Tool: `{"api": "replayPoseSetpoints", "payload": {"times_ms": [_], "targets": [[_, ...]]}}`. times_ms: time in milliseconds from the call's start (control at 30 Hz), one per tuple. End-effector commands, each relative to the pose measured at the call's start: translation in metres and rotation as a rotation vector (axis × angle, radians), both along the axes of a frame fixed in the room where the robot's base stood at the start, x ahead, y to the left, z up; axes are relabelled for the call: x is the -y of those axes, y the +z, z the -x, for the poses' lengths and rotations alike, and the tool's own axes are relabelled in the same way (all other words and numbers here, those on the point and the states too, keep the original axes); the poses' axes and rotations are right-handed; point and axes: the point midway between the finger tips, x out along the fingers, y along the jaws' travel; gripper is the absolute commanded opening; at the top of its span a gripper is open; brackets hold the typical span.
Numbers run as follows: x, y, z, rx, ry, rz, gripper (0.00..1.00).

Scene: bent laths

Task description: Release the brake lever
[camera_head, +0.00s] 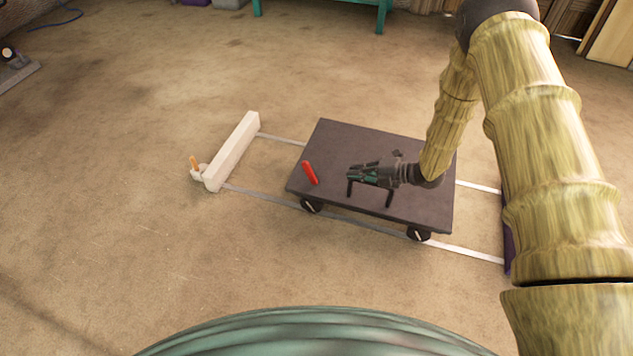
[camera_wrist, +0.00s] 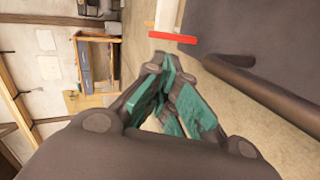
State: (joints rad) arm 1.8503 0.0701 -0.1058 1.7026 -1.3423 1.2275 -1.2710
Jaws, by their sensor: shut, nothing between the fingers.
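A short red bar (camera_head: 310,173), which looks like the brake lever, is at the left end of the dark cart (camera_head: 426,207). It also shows in the wrist view (camera_wrist: 173,38), beyond my fingertips. My gripper (camera_head: 352,173), with dark fingers and teal pads, is over the cart top, right of the red bar and apart from it. In the wrist view my gripper (camera_wrist: 168,62) is shut with nothing held. How the red bar is fixed to the cart is too small to tell.
A dark handle bar (camera_head: 370,191) stands on the cart's near side, close to my gripper, and shows in the wrist view (camera_wrist: 265,95). The cart stands on two pale rails (camera_head: 270,202). A white block (camera_head: 233,151) lies across their left end, with a small orange peg (camera_head: 193,162) beside it.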

Motion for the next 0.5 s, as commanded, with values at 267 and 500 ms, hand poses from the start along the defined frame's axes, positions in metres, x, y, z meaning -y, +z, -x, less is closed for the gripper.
{"api": "replayPoseSetpoints", "payload": {"times_ms": [267,500], "targets": [[-0.002,-0.008,-0.011,0.116,0.112,0.016,0.00],[-0.022,-0.017,-0.017,0.119,0.116,0.016,0.00]]}}
